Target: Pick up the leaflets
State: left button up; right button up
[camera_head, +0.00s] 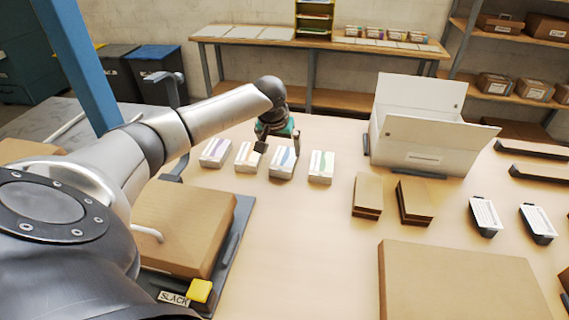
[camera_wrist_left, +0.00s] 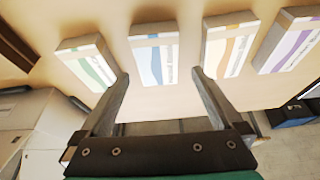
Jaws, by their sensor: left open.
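Several small stacks of white leaflets stand in a row on the table in the head view: one with a purple band (camera_head: 215,153), one orange (camera_head: 248,159), one blue (camera_head: 283,164) and one green (camera_head: 321,168). My left gripper (camera_head: 279,147) is open at the row's far side, near the blue stack. In the left wrist view the open fingers (camera_wrist_left: 159,75) point toward the blue stack (camera_wrist_left: 155,50), with the green stack (camera_wrist_left: 88,62) to the left and the orange stack (camera_wrist_left: 229,48) to the right. Nothing is held. Contact with the stack cannot be told. My right gripper is out of view.
A white open-lidded box (camera_head: 420,140) stands at the back right. Brown stacks (camera_head: 368,193), black-and-white items (camera_head: 485,215) and a large cardboard sheet (camera_head: 465,285) lie at the right. Table between is clear.

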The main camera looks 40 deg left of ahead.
aim_at(284, 161)
pick_arm(q)
jog(key=f, duration=0.2)
jog(key=f+b, duration=0.1)
jog(key=f, duration=0.1)
jog(key=shift+w+d, duration=0.1)
jog(key=shift+w, duration=0.25)
jog(key=shift+w+f, duration=0.15)
jog(key=shift+f, duration=0.3)
jog(key=c, duration=1.4)
